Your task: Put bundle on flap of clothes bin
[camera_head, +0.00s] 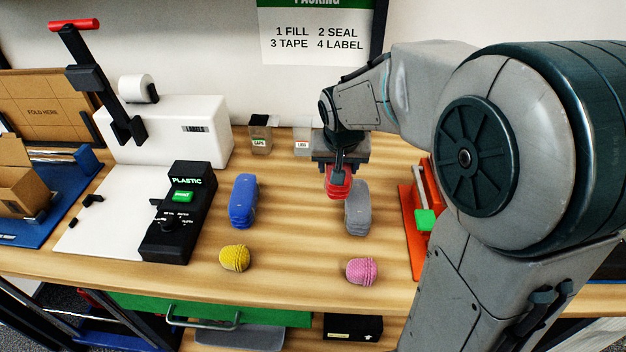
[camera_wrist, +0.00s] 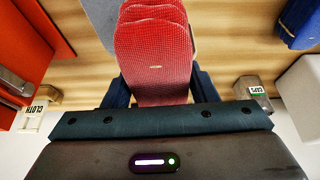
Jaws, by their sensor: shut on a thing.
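My gripper (camera_head: 338,170) is shut on a red, folded, ribbed bundle (camera_head: 338,187) over the back right of the wooden table. The red bundle also fills the upper middle of the wrist view (camera_wrist: 155,50), between the two dark fingers. In the head view it overlaps the far end of a grey bundle (camera_head: 358,210); I cannot tell whether they touch. A small container with a label that seems to read CLOTH (camera_wrist: 38,103) stands at the left of the wrist view. I cannot make out a clothes bin flap in either view.
A blue bundle (camera_head: 243,203), a yellow bundle (camera_head: 235,258) and a pink bundle (camera_head: 361,271) lie on the table (camera_head: 295,225). A white sealing machine (camera_head: 170,130) stands left, an orange device (camera_head: 410,230) right. A CAPS cup (camera_head: 261,138) stands behind. The table's middle is clear.

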